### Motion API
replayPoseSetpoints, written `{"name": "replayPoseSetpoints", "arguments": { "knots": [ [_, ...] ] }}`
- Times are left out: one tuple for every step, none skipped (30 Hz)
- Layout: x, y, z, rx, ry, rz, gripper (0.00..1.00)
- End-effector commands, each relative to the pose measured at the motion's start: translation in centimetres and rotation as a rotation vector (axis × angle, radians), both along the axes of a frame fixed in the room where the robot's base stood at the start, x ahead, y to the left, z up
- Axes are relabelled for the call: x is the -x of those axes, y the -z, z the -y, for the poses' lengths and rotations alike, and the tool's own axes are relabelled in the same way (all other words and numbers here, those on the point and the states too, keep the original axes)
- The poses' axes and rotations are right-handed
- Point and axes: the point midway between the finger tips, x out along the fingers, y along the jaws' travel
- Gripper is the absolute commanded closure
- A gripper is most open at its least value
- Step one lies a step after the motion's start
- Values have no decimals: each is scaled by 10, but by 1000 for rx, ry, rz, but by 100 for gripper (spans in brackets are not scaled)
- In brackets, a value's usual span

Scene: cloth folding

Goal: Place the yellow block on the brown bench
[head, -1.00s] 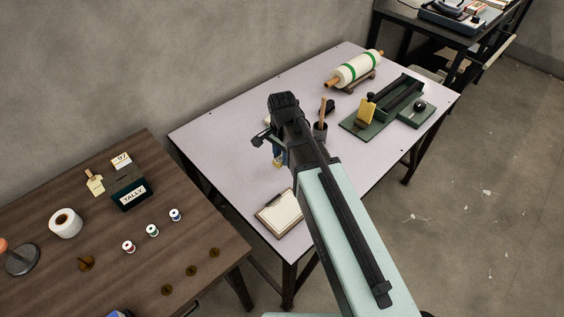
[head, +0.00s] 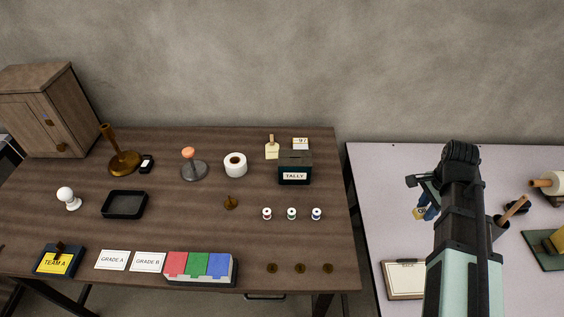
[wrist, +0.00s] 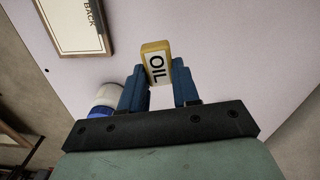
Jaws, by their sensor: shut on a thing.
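The yellow block (wrist: 155,48), with a white OIL label, is held between the blue fingers of my gripper (wrist: 159,84) in the wrist view. In the head view the block (head: 419,214) shows as a small yellow patch beside my gripper (head: 425,211), over the pale table. The fingers press on its two sides. The brown bench (head: 150,225) fills the left and middle of the head view. My gripper is to the right of the bench, beyond its right edge.
On the pale table (head: 385,180) lies a clipboard (head: 405,282). A gap separates bench and table.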

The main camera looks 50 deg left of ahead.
Motion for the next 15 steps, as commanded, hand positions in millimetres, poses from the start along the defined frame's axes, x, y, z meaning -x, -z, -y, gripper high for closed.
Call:
{"name": "replayPoseSetpoints", "arguments": {
  "knots": [
    [5, -2, -16, -1, -27, 1, 98],
    [8, -4, -24, -1, -42, 1, 98],
    [12, -6, -35, -1, -61, 1, 98],
    [15, -7, -43, -1, -75, 1, 98],
    [18, -9, -51, 0, -89, 1, 98],
    [22, -11, -62, 0, -108, 1, 98],
    [25, -13, -70, 0, -122, 1, 98],
    [28, -15, -79, -1, -136, 2, 98],
    [32, -17, -90, 0, -155, 1, 98],
    [35, -19, -98, 0, -169, 1, 98],
    [38, -21, -107, 0, -183, 1, 98],
    [43, -24, -118, -1, -202, 1, 98],
    [46, -26, -126, -1, -216, 1, 98],
    [49, -28, -135, -1, -231, 1, 98],
    [54, -31, -147, 0, -249, 1, 98]
  ]
}}
